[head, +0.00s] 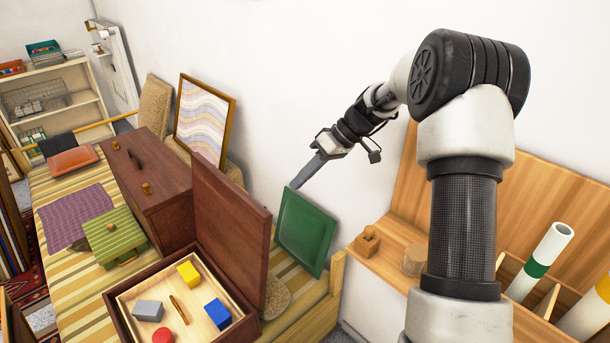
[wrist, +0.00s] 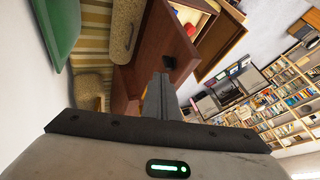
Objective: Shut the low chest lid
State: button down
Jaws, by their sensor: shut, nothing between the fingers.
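The low chest (head: 118,313) stands open at the bottom of the head view. Its dark red-brown lid (head: 232,222) stands up along the chest's right side, and its light wood inside holds a grey, a red, a yellow and a blue piece. My gripper (head: 297,187) is shut and empty, in the air to the right of the lid, on its outer side, with a gap between. In the wrist view my gripper's fingers (wrist: 160,95) overlap the brown lid (wrist: 158,45) in the picture. Part of the open chest (wrist: 222,42) shows beyond it. I cannot judge the exact distance.
A green tray (head: 305,232) leans by the white wall, below my gripper. A taller closed brown chest (head: 155,190) stands behind the low chest, near a green striped box (head: 115,237) and a purple cloth (head: 75,216). A wavy-patterned framed print (head: 203,120) leans at the back.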

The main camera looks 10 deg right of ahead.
jog(key=s+a+f, duration=0.2)
jog(key=a+f, duration=0.2)
jog(key=a, duration=0.3)
jog(key=shift+b, duration=0.3)
jog(key=shift+a, duration=0.2)
